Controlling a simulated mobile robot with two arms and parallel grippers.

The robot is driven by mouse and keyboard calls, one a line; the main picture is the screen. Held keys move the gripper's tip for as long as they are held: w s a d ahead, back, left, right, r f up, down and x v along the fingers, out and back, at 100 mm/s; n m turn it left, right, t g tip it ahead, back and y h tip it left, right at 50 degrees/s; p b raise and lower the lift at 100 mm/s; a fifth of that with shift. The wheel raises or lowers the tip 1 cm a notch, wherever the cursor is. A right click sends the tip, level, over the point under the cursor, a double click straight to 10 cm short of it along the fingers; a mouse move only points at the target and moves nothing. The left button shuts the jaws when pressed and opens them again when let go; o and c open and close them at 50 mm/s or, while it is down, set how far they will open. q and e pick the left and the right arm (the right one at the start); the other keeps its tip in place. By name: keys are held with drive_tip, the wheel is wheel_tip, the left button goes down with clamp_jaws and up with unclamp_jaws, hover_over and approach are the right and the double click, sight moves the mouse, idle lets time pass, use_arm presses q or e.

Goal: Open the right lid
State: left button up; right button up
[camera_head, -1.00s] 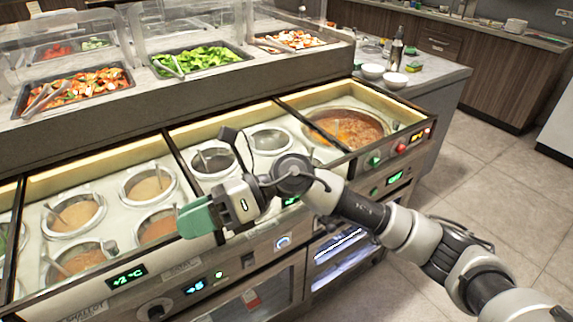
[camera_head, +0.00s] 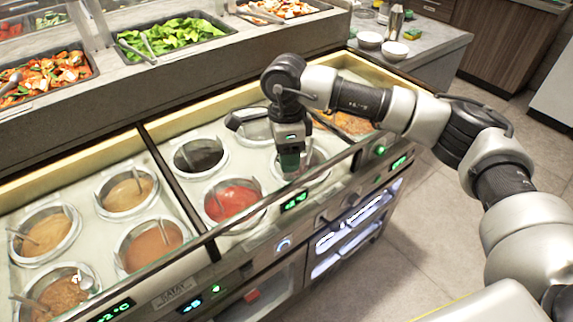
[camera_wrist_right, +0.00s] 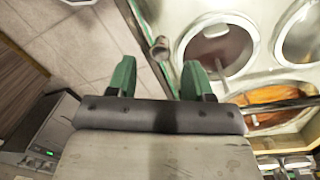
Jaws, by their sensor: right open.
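The sauce counter has glass lids in dark frames. The right lid's section is partly behind my arm, with the orange-red stew (camera_head: 350,122) beneath it. My right gripper (camera_head: 289,170) points down over the counter's front edge, in front of a well at the middle right. In the right wrist view, the gripper (camera_wrist_right: 160,82) has its two green fingers apart with nothing between them. A small metal knob (camera_wrist_right: 160,47) on the metal front bar shows just beyond the fingertips, roughly between them. I cannot tell whether it touches a finger. My left gripper is not seen.
Wells of red sauce (camera_head: 232,199), dark sauce (camera_head: 200,156) and brown sauces stand left of my gripper. Salad trays (camera_head: 172,36) sit on the raised shelf behind. White bowls (camera_head: 394,51) stand on the side counter. Open floor (camera_head: 405,240) lies at the right.

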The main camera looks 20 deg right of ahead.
wheel_tip(320, 180, down, 4)
drive_tip(key=shift+s+f, duration=0.15)
drive_tip(key=shift+f, duration=0.05)
drive_tip(key=shift+c, duration=0.3)
drive_tip(key=shift+a, duration=0.1)
drive_tip(key=c, duration=0.5)
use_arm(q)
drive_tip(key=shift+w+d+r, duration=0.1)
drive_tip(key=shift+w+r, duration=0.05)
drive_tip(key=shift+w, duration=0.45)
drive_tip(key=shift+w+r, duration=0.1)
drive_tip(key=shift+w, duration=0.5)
use_arm(e)
clamp_jaws()
